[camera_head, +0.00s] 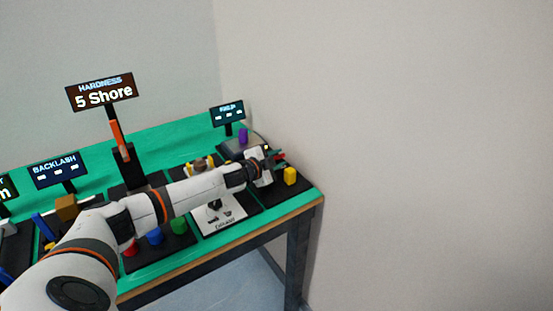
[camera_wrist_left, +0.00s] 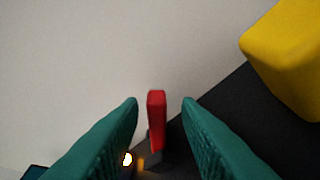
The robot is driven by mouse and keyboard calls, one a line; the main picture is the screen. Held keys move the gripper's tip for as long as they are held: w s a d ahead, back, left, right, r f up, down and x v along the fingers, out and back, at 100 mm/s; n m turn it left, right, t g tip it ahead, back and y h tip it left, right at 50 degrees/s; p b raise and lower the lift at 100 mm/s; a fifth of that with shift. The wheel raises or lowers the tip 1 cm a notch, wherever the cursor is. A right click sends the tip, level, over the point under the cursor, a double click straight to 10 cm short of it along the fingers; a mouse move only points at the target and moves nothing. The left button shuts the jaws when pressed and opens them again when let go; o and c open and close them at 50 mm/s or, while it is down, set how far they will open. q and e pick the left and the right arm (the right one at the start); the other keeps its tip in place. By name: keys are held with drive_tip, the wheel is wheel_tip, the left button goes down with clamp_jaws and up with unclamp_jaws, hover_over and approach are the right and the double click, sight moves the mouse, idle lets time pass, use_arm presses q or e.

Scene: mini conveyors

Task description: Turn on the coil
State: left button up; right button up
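A red switch lever (camera_wrist_left: 157,118) stands up from a black base in the left wrist view. My left gripper (camera_wrist_left: 160,104) is open, with one green finger on each side of the lever and a visible gap on both sides. In the head view my left gripper (camera_head: 275,158) is at the far right end of the table, over the black station there, and hides much of it. I cannot make out for sure which part is the coil. My right gripper is not in view.
A yellow block (camera_head: 290,175) sits close to the gripper's right; it also shows in the left wrist view (camera_wrist_left: 288,55). A purple cylinder (camera_head: 243,135) and a small display (camera_head: 228,113) stand behind. The green table (camera_head: 312,194) ends just to the right, near the wall.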

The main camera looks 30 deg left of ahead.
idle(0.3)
use_arm(q)
drive_tip(key=shift+s, duration=0.25)
drive_tip(key=b+v, duration=0.1)
drive_tip(key=v, duration=0.9)
drive_tip(key=shift+s, duration=0.1)
drive_tip(key=shift+s+r+b, duration=0.3)
drive_tip(key=shift+s, duration=0.3)
